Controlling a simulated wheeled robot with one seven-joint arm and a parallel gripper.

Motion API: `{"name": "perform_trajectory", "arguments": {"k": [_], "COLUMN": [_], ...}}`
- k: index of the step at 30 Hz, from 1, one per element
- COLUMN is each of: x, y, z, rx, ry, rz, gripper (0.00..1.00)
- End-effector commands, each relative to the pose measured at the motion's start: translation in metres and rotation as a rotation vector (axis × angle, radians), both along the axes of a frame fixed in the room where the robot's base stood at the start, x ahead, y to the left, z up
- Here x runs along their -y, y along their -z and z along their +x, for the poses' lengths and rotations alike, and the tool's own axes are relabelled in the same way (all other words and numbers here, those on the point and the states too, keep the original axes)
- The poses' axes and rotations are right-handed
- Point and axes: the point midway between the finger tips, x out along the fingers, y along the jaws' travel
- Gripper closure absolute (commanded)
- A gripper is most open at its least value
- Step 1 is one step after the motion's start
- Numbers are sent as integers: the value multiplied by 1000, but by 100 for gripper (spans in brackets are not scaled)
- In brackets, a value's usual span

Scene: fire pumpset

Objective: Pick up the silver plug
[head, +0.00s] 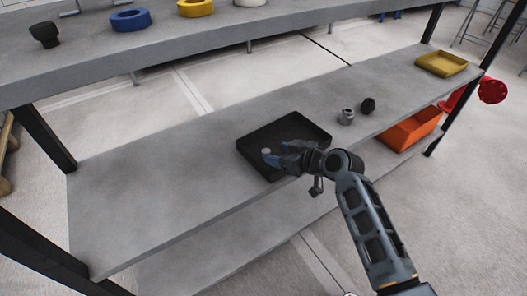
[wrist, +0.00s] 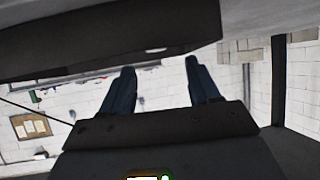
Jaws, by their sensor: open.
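A small pale silver disc-like piece (head: 266,151), which looks like the silver plug, lies in the black tray (head: 322,134) on the middle shelf. A sliver of it shows in the wrist view (wrist: 155,50) at the tray's dark edge, between the fingertips. My gripper (head: 274,154) is at the tray, its blue-grey fingers beside the pale piece. In the wrist view the fingers (wrist: 160,66) are apart with nothing held between them. Most of the piece is hidden there.
A yellow tray (head: 441,64) is at the shelf's far right, and an orange bin (head: 408,130) is below. The upper shelf (head: 200,48) holds blue and yellow rings. The middle shelf's left is clear.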

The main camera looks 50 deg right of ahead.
Motion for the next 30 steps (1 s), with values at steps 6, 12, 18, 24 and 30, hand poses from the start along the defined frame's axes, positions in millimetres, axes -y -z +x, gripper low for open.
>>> {"name": "perform_trajectory", "arguments": {"k": [6,12,18,24,30], "x": [4,7,8,8,8], "y": [12,29,34,34,34], "z": [18,39,48,47,47], "rx": [0,0,0,0,0], "ry": [1,1,2,2,2], "rz": [2,0,-1,-1,-1], "gripper": [39,39,39,42,61]}}
